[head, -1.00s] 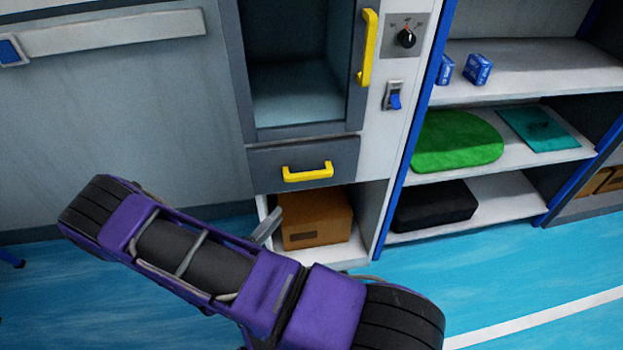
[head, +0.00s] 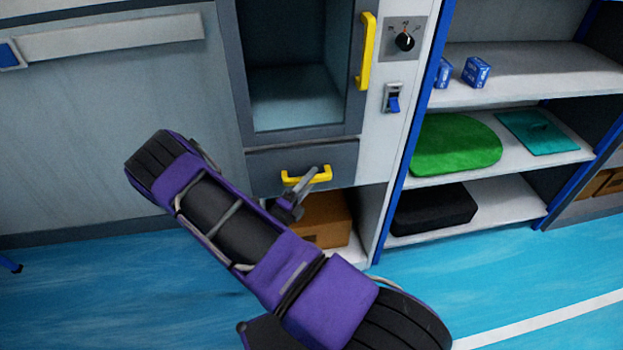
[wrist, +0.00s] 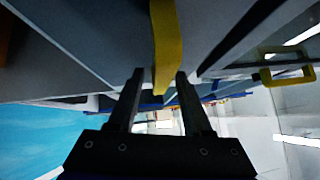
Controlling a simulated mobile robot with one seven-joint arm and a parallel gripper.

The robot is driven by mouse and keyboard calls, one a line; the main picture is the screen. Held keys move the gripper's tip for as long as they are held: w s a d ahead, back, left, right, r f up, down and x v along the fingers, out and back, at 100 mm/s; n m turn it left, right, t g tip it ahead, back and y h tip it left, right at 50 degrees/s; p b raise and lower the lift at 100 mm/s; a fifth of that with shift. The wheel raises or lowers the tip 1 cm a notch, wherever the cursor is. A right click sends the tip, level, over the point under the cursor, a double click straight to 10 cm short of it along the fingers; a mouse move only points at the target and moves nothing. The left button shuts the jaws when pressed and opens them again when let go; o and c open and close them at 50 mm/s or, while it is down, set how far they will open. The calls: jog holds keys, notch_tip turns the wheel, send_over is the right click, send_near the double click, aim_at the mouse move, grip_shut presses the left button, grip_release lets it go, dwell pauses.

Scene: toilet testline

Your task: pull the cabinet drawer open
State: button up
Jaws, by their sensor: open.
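The cabinet drawer (head: 268,168) has a dark grey front and sits shut below the open cabinet compartment. Its yellow bar handle (head: 291,179) is partly covered by my gripper (head: 312,176) in the head view. In the wrist view my gripper (wrist: 160,75) is open, with one dark finger on each side of the yellow handle (wrist: 166,40). The handle runs down the picture between the fingertips. I cannot tell whether either finger touches it.
A second, upright yellow handle (head: 367,50) is on the cabinet above right. A switch (head: 393,98) and a knob (head: 405,40) are beside it. A cardboard box (head: 325,218) sits under the drawer. Shelves (head: 520,75) stand to the right. The blue floor (head: 90,290) is clear at left.

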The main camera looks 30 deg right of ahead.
jog(key=shift+w+d, duration=0.2)
jog(key=shift+d, duration=0.2)
jog(key=shift+c, duration=0.2)
grip_shut()
dwell(1.1)
